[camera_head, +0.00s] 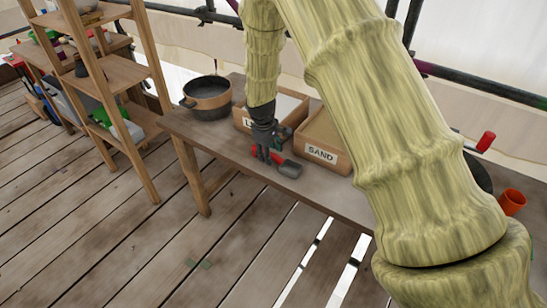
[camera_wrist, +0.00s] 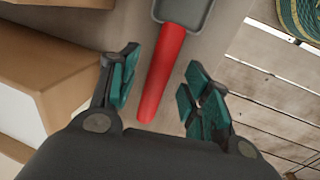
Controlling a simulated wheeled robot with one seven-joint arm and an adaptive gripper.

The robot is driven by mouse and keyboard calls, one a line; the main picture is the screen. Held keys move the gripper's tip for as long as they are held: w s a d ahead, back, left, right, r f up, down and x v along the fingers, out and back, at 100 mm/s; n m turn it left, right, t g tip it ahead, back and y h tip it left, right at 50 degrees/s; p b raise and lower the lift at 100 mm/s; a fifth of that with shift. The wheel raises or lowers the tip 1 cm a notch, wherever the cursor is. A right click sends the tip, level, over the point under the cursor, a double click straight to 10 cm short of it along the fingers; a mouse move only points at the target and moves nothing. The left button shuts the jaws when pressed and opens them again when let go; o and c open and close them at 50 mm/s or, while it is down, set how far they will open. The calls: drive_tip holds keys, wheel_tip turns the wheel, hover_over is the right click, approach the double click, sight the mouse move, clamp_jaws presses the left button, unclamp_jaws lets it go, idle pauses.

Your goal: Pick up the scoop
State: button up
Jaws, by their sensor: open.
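The scoop has a red handle and a grey metal pan. In the wrist view its red handle (camera_wrist: 163,72) lies between my open fingers, with the pan at the top edge of the picture. In the head view the grey pan (camera_head: 289,169) rests on the table near its front edge, in front of the box marked SAND. My gripper (camera_head: 265,156) is at the handle end, pointing down, and hides part of the handle. In the wrist view my gripper (camera_wrist: 160,88) is open, with teal pads on both sides of the handle and gaps visible.
The wooden table (camera_head: 225,137) also bears a SAND box (camera_head: 322,153), a second open box (camera_head: 242,122) behind my gripper and a dark pot (camera_head: 207,98) at left. An orange cup (camera_head: 512,201) stands at right. Wooden shelves (camera_head: 112,72) stand left. A coiled green item (camera_wrist: 300,15) lies beyond the table edge.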

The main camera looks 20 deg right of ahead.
drive_tip(key=f, duration=0.2)
drive_tip(key=shift+w+d+f, duration=0.15)
drive_tip(key=shift+w+f, duration=0.25)
drive_tip(key=shift+s, duration=0.15)
clamp_jaws()
drive_tip(key=shift+r, duration=0.1)
drive_tip(key=shift+r, duration=0.85)
drive_tip(key=shift+s+r+b, duration=0.2)
drive_tip(key=shift+r+b, duration=0.3)
drive_tip(key=shift+r, duration=0.35)
drive_tip(key=s+a+b, duration=0.1)
drive_tip(key=s+a, duration=0.1)
drive_tip(key=s, duration=0.5)
drive_tip(key=s+a+r+b, duration=0.1)
drive_tip(key=s+a, duration=0.2)
drive_tip(key=s, duration=0.4)
drive_tip(key=shift+s+a+r, duration=0.25)
